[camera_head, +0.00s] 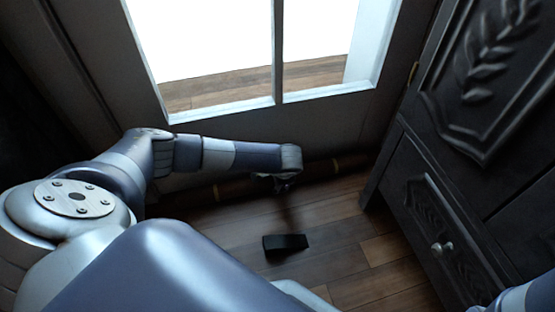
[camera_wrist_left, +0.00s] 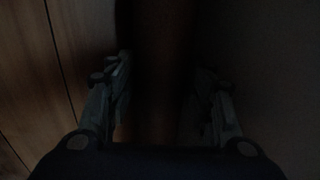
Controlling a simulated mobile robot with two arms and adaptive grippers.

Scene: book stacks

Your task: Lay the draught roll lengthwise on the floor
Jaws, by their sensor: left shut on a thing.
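The draught roll (camera_head: 335,168) is a long dark brown cylinder with lighter bands. It lies lengthwise along the foot of the glazed door, at or very near the floor; I cannot tell whether its whole length touches. My left gripper (camera_head: 280,186) reaches down over its middle and is shut on it. In the dim left wrist view the roll (camera_wrist_left: 162,55) runs up the picture between the two fingers of my left gripper (camera_wrist_left: 163,98). My arm hides part of the roll at the left. My right gripper is out of view.
A small black wedge-shaped block (camera_head: 285,243) lies on the wooden floor (camera_head: 345,235) in front of the roll. A dark carved cabinet (camera_head: 425,190) stands close at the right, near the roll's right end. The door (camera_head: 330,125) rises directly behind the roll.

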